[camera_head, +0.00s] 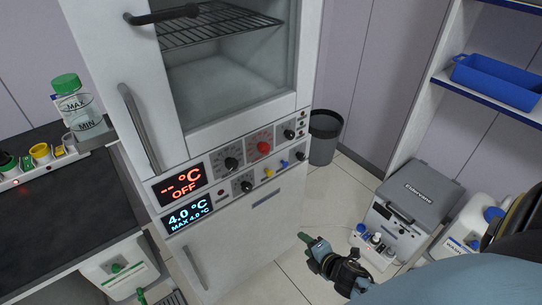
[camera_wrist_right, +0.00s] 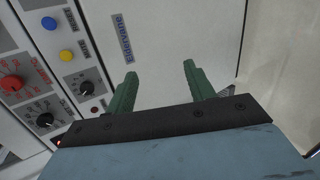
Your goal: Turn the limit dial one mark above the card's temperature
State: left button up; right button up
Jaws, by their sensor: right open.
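The white cabinet's control panel (camera_head: 219,190) carries several black dials, among them an upper-left dial (camera_head: 232,163) and a lower-left dial (camera_head: 246,186), plus a red knob (camera_head: 263,148). A red display (camera_head: 180,184) reads "-- °C OFF"; a blue one (camera_head: 189,215) reads "4.0 °C MAX 4.0 °C". I see no temperature card. My right gripper (camera_head: 313,243) is open and empty, below and right of the panel; in the right wrist view its green fingers (camera_wrist_right: 160,73) are apart before the lower door. My left gripper is not in view.
The cabinet's upper door has a handle (camera_head: 140,128). A bin (camera_head: 323,138) stands behind right; a grey-lidded device (camera_head: 416,193) sits right. Floor between cabinet and device is largely clear.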

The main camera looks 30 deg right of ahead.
jog(key=w+d+r+n+t+b, duration=0.1)
jog(key=w+r+n+t, duration=0.1)
jog(key=w+r+n, duration=0.3)
jog(key=w+d+r+n+t, duration=0.1)
jog(key=r+n+t, duration=0.15)
jog(key=r, duration=0.45)
jog(key=n+t+y+b, duration=0.1)
jog(key=n+y, duration=0.2)
jog(key=n, duration=0.6)
send_near(266, 150)
jog(key=w, duration=0.5)
jog(key=w+a, duration=0.1)
jog(key=w, duration=0.1)
jog(key=shift+w+f+p, duration=0.1)
jog(key=shift+w+p, duration=0.2)
jog(key=shift+w+a, duration=0.1)
jog(key=shift+w, duration=0.65)
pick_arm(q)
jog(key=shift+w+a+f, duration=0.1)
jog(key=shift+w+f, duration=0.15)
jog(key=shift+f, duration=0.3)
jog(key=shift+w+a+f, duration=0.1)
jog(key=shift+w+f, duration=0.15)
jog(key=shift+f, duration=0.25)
pick_arm(e)
jog(key=c, duration=1)
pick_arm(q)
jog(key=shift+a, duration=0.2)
pick_arm(e)
jog(key=shift+m, duration=0.25)
